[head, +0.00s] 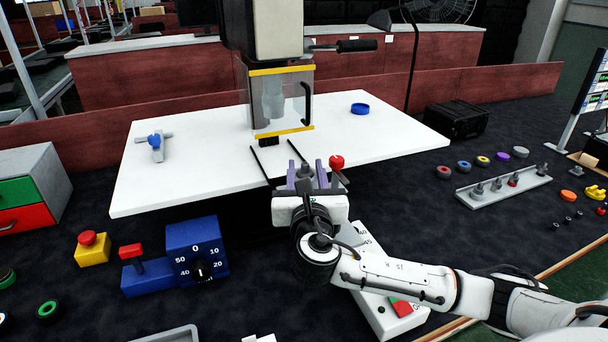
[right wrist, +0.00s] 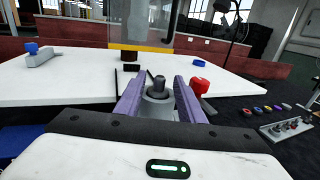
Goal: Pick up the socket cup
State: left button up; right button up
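A grey cup-like piece (right wrist: 158,104) with a dark peg on top sits between the purple fingers of my right gripper (right wrist: 160,92); I take it for the socket cup. It also shows in the head view (head: 305,172), at the front edge of the white table. The fingers stand on either side of it and look open, with no clear grip on it. Its lower part is hidden by the gripper. A red knob (right wrist: 200,87) on a grey stem stands just right of the fingers, also in the head view (head: 337,162). My left gripper is not in view.
The white table (head: 205,115) holds a grey tool with a blue knob (head: 155,145) and a blue ring (head: 360,108). A press with a clear guard (head: 290,100) stands behind the gripper. A blue dial box (head: 197,250) lies left, a peg rack (head: 500,187) right.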

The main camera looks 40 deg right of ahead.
jog(key=shift+x, duration=2.75)
grip_shut()
